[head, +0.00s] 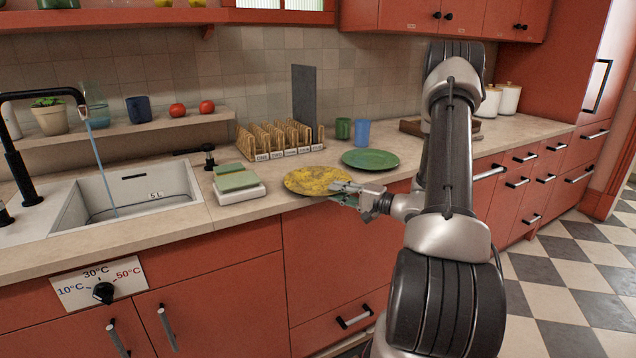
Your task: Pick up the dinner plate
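Two plates are on the counter in the head view. A yellow plate (311,180) with brownish blotches lies near the counter's front edge. A plain green plate (370,159) lies behind it to the right. I cannot tell which one is the dinner plate. My gripper (344,193) is at the right front rim of the yellow plate, at the counter edge. One finger shows over the rim and another lower down. The gap between them is too small to see, so I cannot tell whether they grip the rim.
A sink (135,190) with running water is at left. A white box with green sponges (237,182) sits close left of the yellow plate. Behind stand a wooden rack (280,140), a green cup (343,128) and a blue cup (362,132).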

